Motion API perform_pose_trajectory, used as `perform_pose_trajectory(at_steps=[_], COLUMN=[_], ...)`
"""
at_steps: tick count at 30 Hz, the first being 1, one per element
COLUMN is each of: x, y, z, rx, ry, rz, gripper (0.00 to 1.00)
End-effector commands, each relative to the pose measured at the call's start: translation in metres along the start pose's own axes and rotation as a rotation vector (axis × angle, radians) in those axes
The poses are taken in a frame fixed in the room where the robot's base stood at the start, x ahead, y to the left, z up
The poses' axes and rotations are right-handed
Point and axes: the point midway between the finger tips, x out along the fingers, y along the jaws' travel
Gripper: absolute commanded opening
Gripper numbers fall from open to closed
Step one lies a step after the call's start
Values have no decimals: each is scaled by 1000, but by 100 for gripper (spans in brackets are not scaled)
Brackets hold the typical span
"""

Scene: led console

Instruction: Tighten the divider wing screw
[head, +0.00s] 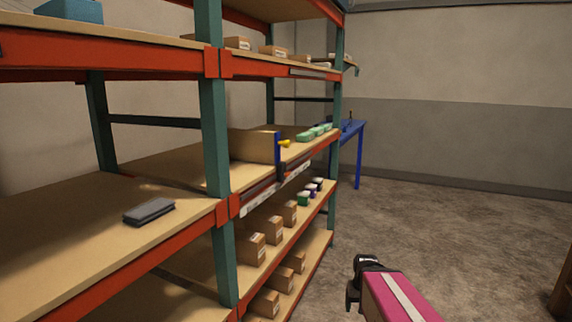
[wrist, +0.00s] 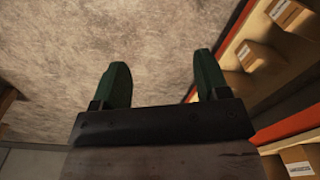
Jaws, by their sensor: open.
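The divider (head: 253,146) is a wooden panel standing upright on the middle shelf, with a blue post at its front end. My gripper is low at the right in the head view (head: 356,284), out over the floor and well apart from the screw. In the wrist view its two dark green fingers are spread (wrist: 163,78) with nothing between them. The wrist view does not show the divider or screw.
The shelf rack has teal posts (head: 215,140) and orange beams. Green items (head: 313,133) lie right of the divider. Several cartons (head: 251,249) stand on lower shelves. A dark grey item (head: 149,210) lies at left. A blue table (head: 350,130) stands behind.

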Motion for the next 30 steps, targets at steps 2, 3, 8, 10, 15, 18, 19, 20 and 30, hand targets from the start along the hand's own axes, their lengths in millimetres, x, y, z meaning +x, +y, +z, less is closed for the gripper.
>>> perform_pose_trajectory(at_steps=[2, 3, 8, 10, 15, 18, 19, 20, 30], x=[-7, -13, -51, -74, -149, -202, -219, -236, -376], y=[-9, -16, -52, -68, -108, -127, -132, -137, -156], z=[-13, -21, -63, -83, -133, -158, -165, -172, -207], rx=[-37, -64, -223, -305, -521, -643, -679, -712, -929], ry=[21, 37, 150, 224, 469, 647, 706, 764, 1280], rz=[-54, -93, -297, -393, -614, -722, -751, -777, -911], gripper=[68, 68, 68, 68, 68, 68, 68, 68, 68])
